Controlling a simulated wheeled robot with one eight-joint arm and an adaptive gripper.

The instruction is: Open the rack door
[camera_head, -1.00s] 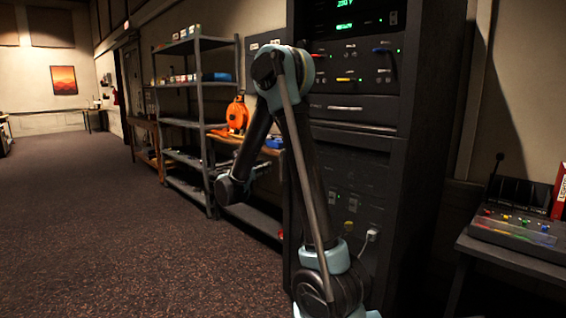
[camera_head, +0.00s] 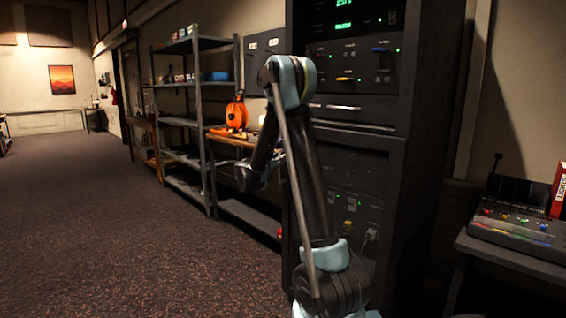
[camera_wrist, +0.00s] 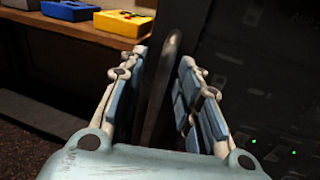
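The tall dark rack (camera_head: 405,190) stands right of centre in the head view, partly hidden behind my arm. Its lower front, with sockets and plugs, shows through what looks like a dark door. In the wrist view, a dark upright bar (camera_wrist: 165,85), seemingly the door handle, stands between the fingers of my gripper (camera_wrist: 160,75). The fingers are open, with a gap visible on both sides of the bar. The rack front with small green lights (camera_wrist: 268,148) is at the right there. In the head view the gripper's fingers are mostly hidden behind my arm.
A grey metal shelf (camera_head: 207,125) and a wooden bench with an orange reel (camera_head: 237,115) stand left of the rack. Blue (camera_wrist: 70,10) and yellow boxes (camera_wrist: 122,22) lie on the bench. A small mixer (camera_head: 520,228) sits on a table at right. The carpet at left is clear.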

